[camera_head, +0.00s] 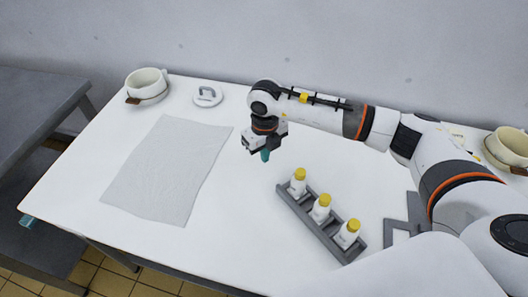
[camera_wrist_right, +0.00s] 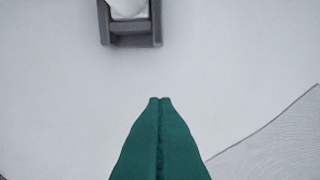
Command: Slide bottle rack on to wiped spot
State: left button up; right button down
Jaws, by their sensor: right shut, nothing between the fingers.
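The grey bottle rack (camera_head: 327,232) stands on the white table and holds three white bottles with yellow caps, the middle one (camera_head: 320,208) among them. My right gripper (camera_head: 265,156) is above the table, just beyond the rack's far-left end and apart from it. Its green fingers (camera_wrist_right: 160,100) are shut with nothing between them. The rack's end (camera_wrist_right: 130,32) shows at the top of the right wrist view with one white bottle (camera_wrist_right: 128,8) partly in frame. No wiped spot can be made out on the white surface. My left gripper is out of view.
A pale cloth (camera_head: 168,170) lies flat on the left of the table (camera_head: 245,250); its edge shows in the wrist view. A cream pot (camera_head: 147,85) and white lid (camera_head: 207,95) are at the back left. A grey frame (camera_head: 393,228) lies right of the rack, near another pot (camera_head: 508,147).

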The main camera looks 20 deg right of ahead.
aim_at(280, 188)
jog(key=f, duration=0.3)
jog(key=shift+s+f+p, duration=0.25)
jog(key=shift+s+p, duration=0.05)
jog(key=shift+p, duration=0.1)
jog(key=f, duration=0.4)
jog(key=shift+w+p, duration=0.2)
jog(key=shift+p, duration=0.15)
jog(key=s, duration=0.1)
jog(key=s+p, duration=0.1)
jog(key=p, duration=0.1)
jog(key=shift+s+d+f, duration=0.25)
jog(key=shift+s+d, duration=0.1)
jog(key=shift+s, duration=0.05)
jog(key=shift+s+d, duration=0.1)
jog(key=shift+s, duration=0.4)
jog(key=shift+f, duration=0.15)
jog(key=shift+s+d+p, duration=0.2)
jog(key=shift+s+p, duration=0.15)
jog(key=shift+s, duration=0.3)
jog(key=shift+s+d+p, duration=0.15)
jog(key=shift+s+p, duration=0.2)
jog(key=shift+s, duration=0.3)
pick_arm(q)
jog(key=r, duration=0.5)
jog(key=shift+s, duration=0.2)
pick_arm(e)
jog(key=shift+s+d, duration=0.1)
jog(key=shift+s, duration=0.2)
jog(key=shift+w, duration=0.15)
